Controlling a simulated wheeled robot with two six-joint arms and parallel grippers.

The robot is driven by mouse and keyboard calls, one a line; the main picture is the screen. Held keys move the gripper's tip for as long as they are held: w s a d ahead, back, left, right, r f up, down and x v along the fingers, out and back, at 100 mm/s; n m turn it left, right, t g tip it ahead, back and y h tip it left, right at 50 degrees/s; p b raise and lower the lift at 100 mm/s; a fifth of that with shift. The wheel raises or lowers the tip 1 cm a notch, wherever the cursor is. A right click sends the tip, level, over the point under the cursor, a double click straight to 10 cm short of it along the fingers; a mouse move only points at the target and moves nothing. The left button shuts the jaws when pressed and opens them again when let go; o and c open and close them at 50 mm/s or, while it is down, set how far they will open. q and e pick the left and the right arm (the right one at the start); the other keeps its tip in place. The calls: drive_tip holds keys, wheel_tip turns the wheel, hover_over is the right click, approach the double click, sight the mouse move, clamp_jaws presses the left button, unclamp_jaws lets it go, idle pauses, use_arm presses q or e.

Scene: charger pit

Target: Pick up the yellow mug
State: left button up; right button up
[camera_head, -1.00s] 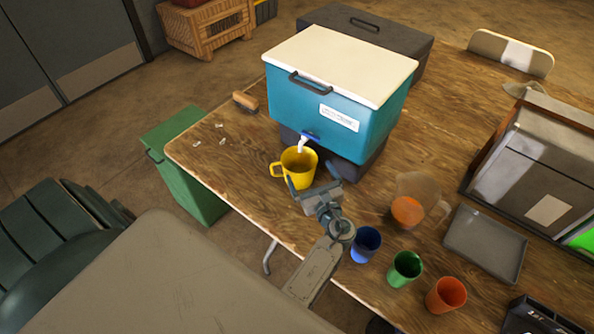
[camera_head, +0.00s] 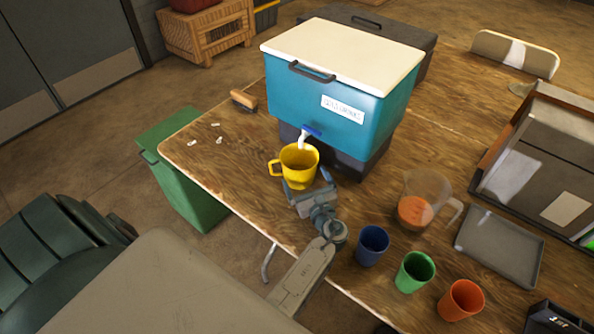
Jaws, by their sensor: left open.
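The yellow mug (camera_head: 299,167) stands upright on the wooden table, under the white spout of the teal cooler, with its handle to the left. My left gripper (camera_head: 307,183) is open, on the near side of the mug. Its two fingers spread at the mug's lower near side; I cannot tell whether they touch it. The gripper hides a little of the mug's base. My right gripper is not in view.
The teal cooler (camera_head: 340,90) with a white lid stands right behind the mug. A blue cup (camera_head: 372,246), a green cup (camera_head: 414,272), an orange cup (camera_head: 461,300), a clear pitcher (camera_head: 428,198) and a grey tray (camera_head: 499,247) are to the right. The table's left end is mostly clear.

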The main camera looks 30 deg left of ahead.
sight(293, 168)
use_arm(q)
drive_tip(key=x, duration=0.3)
drive_tip(key=shift+w+a, duration=0.15)
drive_tip(key=shift+a, duration=0.05)
drive_tip(key=shift+r, duration=0.1)
drive_tip(key=c, duration=0.9)
drive_tip(key=shift+o, duration=0.2)
